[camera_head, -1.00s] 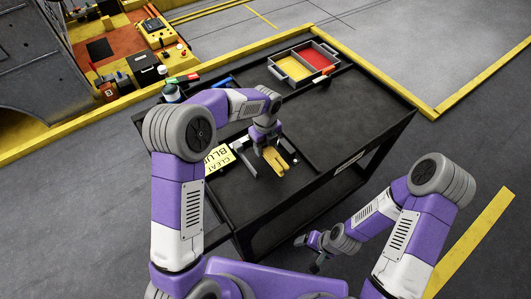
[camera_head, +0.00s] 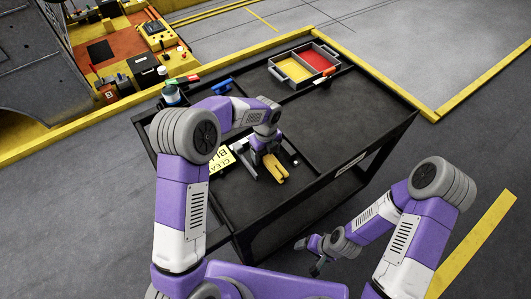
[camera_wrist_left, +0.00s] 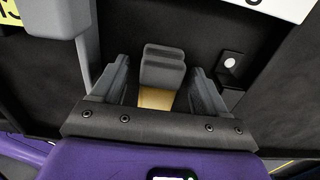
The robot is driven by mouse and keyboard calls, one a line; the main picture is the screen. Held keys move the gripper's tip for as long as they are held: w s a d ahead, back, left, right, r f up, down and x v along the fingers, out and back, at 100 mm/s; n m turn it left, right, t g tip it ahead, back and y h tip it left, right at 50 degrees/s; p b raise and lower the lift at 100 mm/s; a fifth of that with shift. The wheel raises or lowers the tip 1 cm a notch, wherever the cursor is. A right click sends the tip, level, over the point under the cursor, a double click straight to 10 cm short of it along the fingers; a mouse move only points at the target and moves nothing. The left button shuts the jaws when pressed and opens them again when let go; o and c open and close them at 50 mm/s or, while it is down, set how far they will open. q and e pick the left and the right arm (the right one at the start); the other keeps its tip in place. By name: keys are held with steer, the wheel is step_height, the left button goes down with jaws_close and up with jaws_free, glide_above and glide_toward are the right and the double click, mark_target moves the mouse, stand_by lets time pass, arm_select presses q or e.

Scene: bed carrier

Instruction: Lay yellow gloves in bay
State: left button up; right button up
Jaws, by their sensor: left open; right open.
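The yellow gloves (camera_head: 273,169) lie at the near left part of the black cart, pointing toward its near edge. My left gripper (camera_head: 262,151) is at their far end, pointing down. In the left wrist view its open fingers (camera_wrist_left: 160,70) stand on either side of a grey two-layer piece (camera_wrist_left: 162,62) with a yellow-tan part (camera_wrist_left: 156,98) below it, seemingly the cuff end of the gloves. Gaps show on both sides. My right gripper (camera_head: 309,257) is open and empty, low beside the cart's near side.
A grey tray (camera_head: 274,75) with a yellow and a red compartment stands at the cart's far side. A yellow lettered card (camera_head: 220,158) lies left of the gloves. A blue item (camera_head: 222,86) and a jar (camera_head: 171,94) stand at the back left. The cart's right half (camera_head: 365,105) is clear.

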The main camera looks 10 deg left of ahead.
arm_select(q)
step_height(320, 180, up, 12)
steer(key=p, duration=0.3)
steer(key=shift+r, duration=0.15)
stand_by(0.4)
